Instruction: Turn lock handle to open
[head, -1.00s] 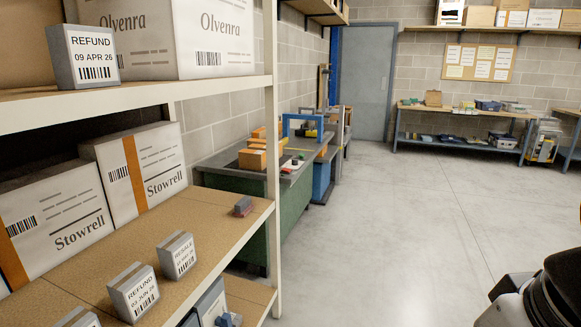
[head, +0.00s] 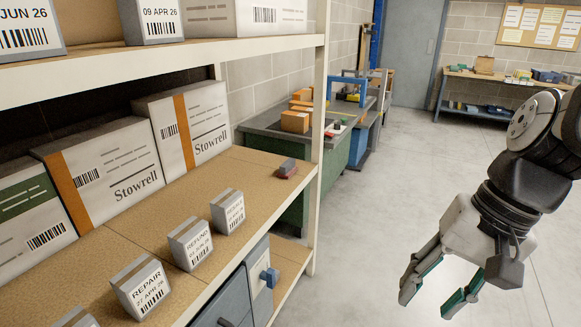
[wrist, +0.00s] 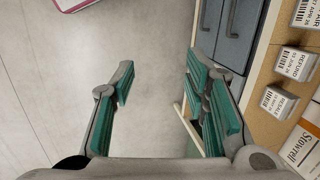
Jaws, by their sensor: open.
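In the wrist view my gripper's fingers (wrist: 162,65) are spread, with the grey cabinet fronts (wrist: 232,30) just beyond the right finger, which hides part of the rack.
The rack shelf (head: 150,240) holds Stowrell boxes (head: 185,130) and small label blocks (head: 190,243); its white upright (head: 319,150) stands right of the cabinet. A green workbench (head: 330,180) stands behind.

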